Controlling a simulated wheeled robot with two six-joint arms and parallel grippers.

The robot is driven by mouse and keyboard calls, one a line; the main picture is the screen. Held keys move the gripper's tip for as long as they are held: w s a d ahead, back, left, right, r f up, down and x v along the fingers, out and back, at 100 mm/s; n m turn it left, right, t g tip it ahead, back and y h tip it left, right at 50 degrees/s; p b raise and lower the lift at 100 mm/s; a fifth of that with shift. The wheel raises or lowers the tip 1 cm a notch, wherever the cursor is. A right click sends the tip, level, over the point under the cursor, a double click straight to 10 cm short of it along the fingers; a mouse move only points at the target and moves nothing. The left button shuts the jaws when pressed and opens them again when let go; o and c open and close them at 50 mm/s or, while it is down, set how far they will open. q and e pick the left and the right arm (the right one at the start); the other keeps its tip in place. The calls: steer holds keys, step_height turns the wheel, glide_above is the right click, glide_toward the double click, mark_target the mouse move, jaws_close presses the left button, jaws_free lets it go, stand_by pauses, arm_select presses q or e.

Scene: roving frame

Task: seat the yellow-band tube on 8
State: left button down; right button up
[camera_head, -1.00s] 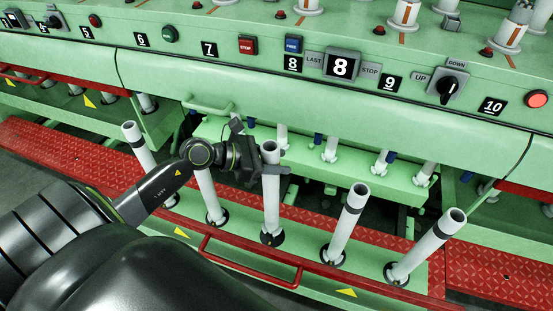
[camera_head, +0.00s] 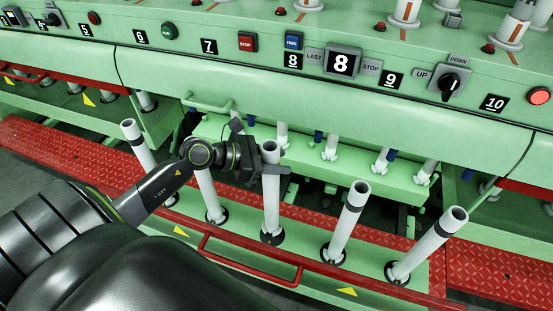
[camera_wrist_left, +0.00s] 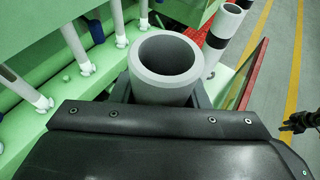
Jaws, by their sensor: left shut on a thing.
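My left gripper (camera_head: 274,168) is shut on a pale grey tube (camera_head: 271,205), near its top. This tube stands nearly upright, its foot at a black collar (camera_head: 272,237) on the front green rail; I cannot tell whether it is lifted. Its open mouth (camera_wrist_left: 166,66) faces up in the left wrist view. No yellow band shows on it; the jaws hide part of it. A dark gripper-like shape (camera_wrist_left: 294,122), probably my right gripper, shows small in the left wrist view.
Other tubes lean on both sides: one close left (camera_head: 208,190), one further left (camera_head: 137,145), two right (camera_head: 346,225) (camera_head: 428,243). Several white spindles (camera_head: 331,148) stand behind, under the green panel overhang (camera_head: 300,105). A red rail (camera_head: 250,260) runs in front.

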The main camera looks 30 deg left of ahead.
arm_select(q)
steer(key=shift+f+b, duration=0.85)
steer(key=shift+f, duration=0.35)
steer(key=shift+f+b, duration=0.6)
steer(key=shift+f, duration=0.25)
stand_by(0.6)
steer(key=shift+f+b, duration=0.9)
steer(key=shift+b, duration=0.1)
steer(key=c, duration=0.7)
jaws_free()
steer(key=shift+c, duration=0.2)
steer(key=shift+o, duration=0.4)
steer(key=o, duration=0.5)
steer(key=shift+o, duration=0.2)
